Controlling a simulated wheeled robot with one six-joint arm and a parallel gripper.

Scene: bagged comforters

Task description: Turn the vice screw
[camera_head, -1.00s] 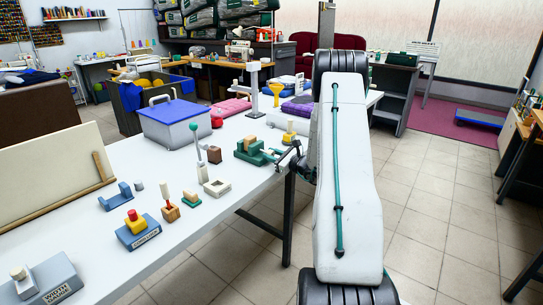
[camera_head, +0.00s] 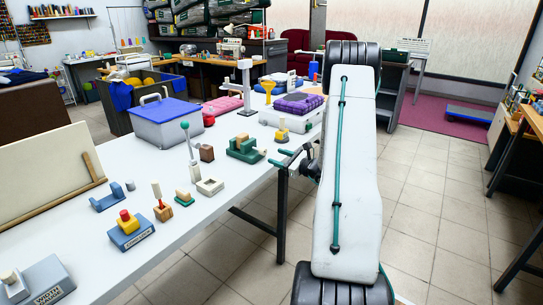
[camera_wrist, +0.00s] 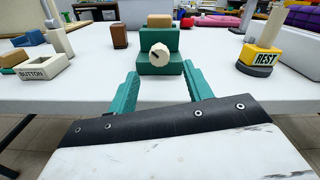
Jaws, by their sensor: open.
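The vice is a small green block device (camera_head: 245,149) near the right edge of the white table in the head view. In the wrist view the green vice (camera_wrist: 160,72) stands straight ahead, with a tan block on top. Its screw has a round white knob (camera_wrist: 159,54) with a dark mark, facing me. My gripper (camera_wrist: 160,72) is open, with one teal finger to each side below the knob. The fingers look short of the vice and hold nothing. In the head view my gripper (camera_head: 280,157) is at the table edge, right of the vice.
On the white table (camera_head: 185,245) stand a button box (camera_wrist: 44,67), a brown block (camera_wrist: 119,37), and a yellow "REST" piece (camera_wrist: 260,56) right of the vice. A blue-lidded bin (camera_head: 165,118) and a purple folded stack (camera_head: 298,103) are further back.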

